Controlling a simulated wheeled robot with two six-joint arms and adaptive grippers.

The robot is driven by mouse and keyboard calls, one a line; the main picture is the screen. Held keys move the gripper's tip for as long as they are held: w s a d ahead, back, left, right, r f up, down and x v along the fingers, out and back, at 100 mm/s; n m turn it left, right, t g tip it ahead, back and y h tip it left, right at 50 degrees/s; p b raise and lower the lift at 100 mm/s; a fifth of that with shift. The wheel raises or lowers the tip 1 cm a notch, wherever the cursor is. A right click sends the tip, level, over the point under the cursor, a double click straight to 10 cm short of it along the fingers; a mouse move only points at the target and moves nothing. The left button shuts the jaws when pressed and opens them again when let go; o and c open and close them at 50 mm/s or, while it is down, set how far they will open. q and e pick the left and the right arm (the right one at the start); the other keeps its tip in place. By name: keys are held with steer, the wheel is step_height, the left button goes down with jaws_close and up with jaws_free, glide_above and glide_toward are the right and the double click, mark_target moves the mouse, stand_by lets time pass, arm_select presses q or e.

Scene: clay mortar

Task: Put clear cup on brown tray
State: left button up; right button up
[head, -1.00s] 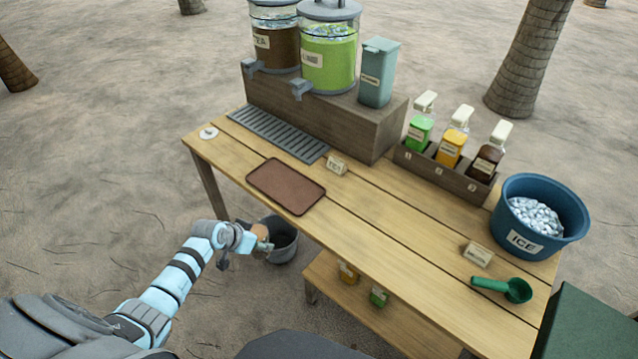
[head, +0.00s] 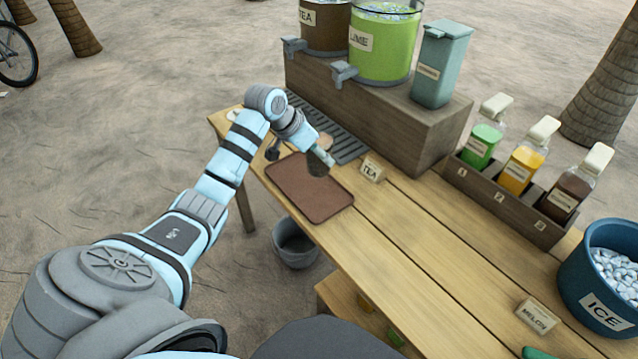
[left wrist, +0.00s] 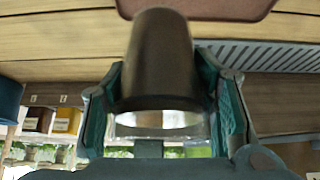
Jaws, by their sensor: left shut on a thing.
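The brown tray (head: 300,195) lies flat on the wooden table; its edge also shows at the top of the left wrist view (left wrist: 215,8). My left gripper (head: 322,158) is over the tray's far edge. It is shut on a cup (left wrist: 160,62), which looks dark grey-brown and see-through, with a bright rim between the fingers. In the head view the cup (head: 318,168) is partly hidden by the gripper. I cannot tell whether its base touches the tray. My right gripper is not in view.
A tea sign (head: 373,169) stands right of the tray, and a drip grate (head: 345,145) lies behind it. The wooden riser (head: 420,125) holds drink dispensers. A bottle rack (head: 510,205) and ice bucket (head: 605,285) are at right. A grey bin (head: 296,245) stands below the front edge.

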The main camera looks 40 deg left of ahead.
mark_target(319, 166)
arm_select(q)
step_height(319, 166, down, 5)
steer(key=shift+w+f+b, duration=0.1)
steer(key=shift+w+b, duration=0.05)
steer(key=shift+b, duration=0.2)
steer(key=f, duration=0.2)
steer(key=w+f+b, duration=0.1)
steer(key=f, duration=0.1)
steer(key=shift+d+f, duration=0.1)
steer(key=shift+f, duration=0.2)
steer(key=shift+s+f, duration=0.15)
steer(key=shift+f, duration=0.2)
steer(key=shift+s, duration=0.1)
steer(key=o, duration=1.6)
steer(key=shift+o, duration=0.2)
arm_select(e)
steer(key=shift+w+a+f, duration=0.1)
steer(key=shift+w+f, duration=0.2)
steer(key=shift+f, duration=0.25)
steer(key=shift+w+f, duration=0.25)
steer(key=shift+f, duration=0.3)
